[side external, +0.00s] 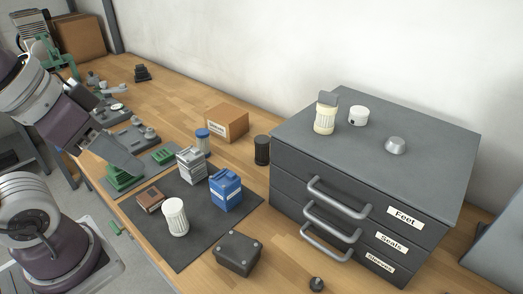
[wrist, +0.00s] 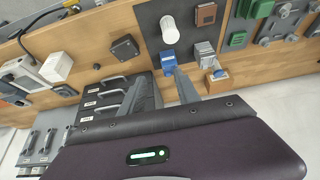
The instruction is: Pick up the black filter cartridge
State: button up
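The black filter cartridge (side external: 262,150) is a dark ribbed cylinder. It stands upright on the wooden bench, close to the left side of the grey drawer cabinet (side external: 350,150), in the side external view. I cannot make it out in the wrist view, where my gripper body covers much of the scene. My gripper (side external: 132,172) is at the left of the side external view, above the bench near the green parts and well away from the cartridge. In the wrist view my gripper (wrist: 165,76) has its two grey fingers apart, with nothing held between them.
A dark mat (side external: 185,247) holds a white ribbed cartridge (side external: 175,217), a blue container (side external: 226,190), a grey box and a brown box. A cardboard box (side external: 227,123) and a blue-topped cylinder (side external: 203,140) stand left of the black cartridge. Drawer handles jut out from the cabinet.

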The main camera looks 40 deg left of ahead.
jog(key=o, duration=0.5)
jog(key=w+a+f+n+g+h, duration=0.2)
jog(key=w+n+g+h, duration=0.55)
jog(key=w, duration=1.35)
jog(key=n+t+h, duration=0.5)
jog(key=n+t, duration=0.2)
jog(key=n, duration=0.8)
send_near(262, 139)
jog(key=d+f, duration=0.1)
jog(key=w+d+f, duration=0.1)
jog(key=d+f, duration=0.1)
jog(key=shift+w+d+f, duration=0.1)
jog(key=shift+w+d, duration=0.05)
jog(key=shift+w, duration=0.2)
jog(key=x, duration=0.5)
jog(key=shift+d, duration=0.5)
